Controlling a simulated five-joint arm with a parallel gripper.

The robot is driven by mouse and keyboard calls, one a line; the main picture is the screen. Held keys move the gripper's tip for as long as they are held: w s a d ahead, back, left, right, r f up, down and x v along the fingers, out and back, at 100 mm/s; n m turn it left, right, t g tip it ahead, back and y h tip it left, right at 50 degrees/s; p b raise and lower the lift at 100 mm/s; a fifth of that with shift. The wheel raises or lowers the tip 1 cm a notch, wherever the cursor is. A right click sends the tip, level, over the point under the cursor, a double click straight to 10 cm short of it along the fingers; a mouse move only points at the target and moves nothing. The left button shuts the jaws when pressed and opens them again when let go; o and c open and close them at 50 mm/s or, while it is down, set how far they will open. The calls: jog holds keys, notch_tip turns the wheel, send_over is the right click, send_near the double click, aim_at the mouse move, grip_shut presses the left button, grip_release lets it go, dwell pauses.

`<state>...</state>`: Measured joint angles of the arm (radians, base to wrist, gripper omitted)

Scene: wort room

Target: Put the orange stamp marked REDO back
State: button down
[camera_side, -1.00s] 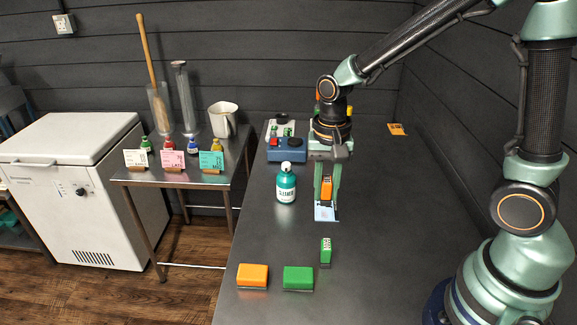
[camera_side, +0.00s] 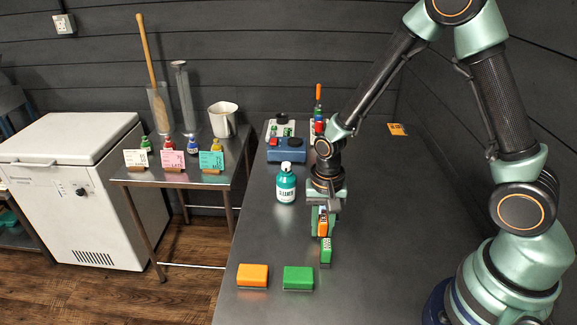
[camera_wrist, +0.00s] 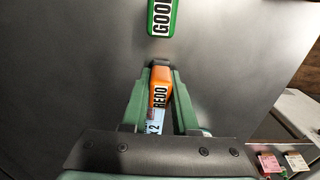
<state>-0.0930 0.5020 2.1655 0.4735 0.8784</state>
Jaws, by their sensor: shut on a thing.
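My gripper (camera_side: 323,222) is shut on the orange stamp marked REDO (camera_side: 323,228) and holds it upright over the bench. In the wrist view the orange stamp (camera_wrist: 159,90) sits between the two fingers (camera_wrist: 161,80), its label facing the camera. The green stamp marked GOOD (camera_side: 326,252) stands on the bench just in front of it. It also shows in the wrist view (camera_wrist: 162,17), apart from the fingers. A pale blue card (camera_wrist: 153,126) marked "2" lies below and behind the held stamp, mostly hidden. The stamp's underside is hidden.
An orange block (camera_side: 253,275) and a green block (camera_side: 298,278) lie at the bench front. A teal cleaner bottle (camera_side: 286,184) stands left of my gripper. A blue box (camera_side: 287,150) and an orange-handled tool (camera_side: 318,95) are behind.

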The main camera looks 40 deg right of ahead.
aim_at(323, 218)
jog(key=shift+f, duration=0.1)
jog(key=c, duration=0.7)
grip_release()
notch_tip(323, 218, up, 13)
jog(key=shift+f, duration=0.2)
jog(key=shift+s+d+r+n+t, duration=0.55)
jog(key=shift+s+r+n+t, duration=0.4)
jog(key=shift+r+n, duration=0.8)
jog(key=shift+s+d+r+n+t, duration=0.5)
jog(key=shift+s+r+n+t, duration=0.6)
jog(key=shift+r, duration=1.15)
jog(key=shift+s+d+r+n+t, duration=0.55)
jog(key=shift+s+r+n+t, duration=0.25)
jog(key=shift+r+n, duration=1.05)
jog(key=shift+r, duration=0.15)
